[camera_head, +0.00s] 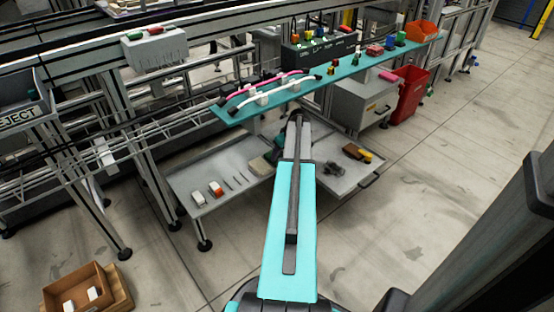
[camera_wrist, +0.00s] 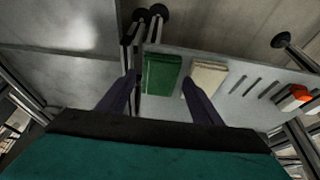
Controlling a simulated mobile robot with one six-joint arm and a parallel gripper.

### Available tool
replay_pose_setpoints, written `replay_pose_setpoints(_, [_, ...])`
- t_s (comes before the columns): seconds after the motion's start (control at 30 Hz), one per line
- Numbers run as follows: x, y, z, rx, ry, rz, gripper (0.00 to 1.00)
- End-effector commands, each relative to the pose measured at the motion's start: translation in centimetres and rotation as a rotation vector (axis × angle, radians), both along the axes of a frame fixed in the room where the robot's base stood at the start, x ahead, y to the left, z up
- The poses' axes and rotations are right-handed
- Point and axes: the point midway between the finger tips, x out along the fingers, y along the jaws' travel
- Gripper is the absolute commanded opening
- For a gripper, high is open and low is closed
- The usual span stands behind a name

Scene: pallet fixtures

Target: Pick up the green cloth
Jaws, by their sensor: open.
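The green cloth (camera_wrist: 162,74) is a flat, folded-looking rectangle on the pale grey shelf (camera_wrist: 236,108) in the wrist view. It lies beside a beige pad (camera_wrist: 208,76), close to the shelf's edge. My gripper (camera_wrist: 160,80) is open, with one dark finger on each side of the cloth in the picture. No contact is visible, and I cannot tell the height of the fingers above it. In the head view my arm hides the gripper and part of the low shelf (camera_head: 226,192); a small green patch shows beside the arm.
Thin rods (camera_wrist: 258,87) and a red-and-white block (camera_wrist: 296,97) lie further right on the shelf. A teal upper shelf (camera_head: 300,92) with cables and small parts overhangs at the back. A red bin (camera_head: 409,96) stands behind right. Floor is clear at right.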

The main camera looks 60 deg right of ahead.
Motion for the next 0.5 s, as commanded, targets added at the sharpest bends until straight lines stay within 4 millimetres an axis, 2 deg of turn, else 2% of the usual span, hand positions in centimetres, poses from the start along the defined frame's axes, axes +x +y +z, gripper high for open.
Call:
replay_pose_setpoints(0.03, [0.2, 0.0, -0.9, 0.000, 0.001, 0.000, 0.59])
replay_pose_setpoints(0.3, [1.1, -0.3, -3.4, 0.000, 0.000, 0.001, 0.59])
replay_pose_setpoints(0.5, [1.4, -0.3, -3.8, 0.000, 0.000, 0.001, 0.59])
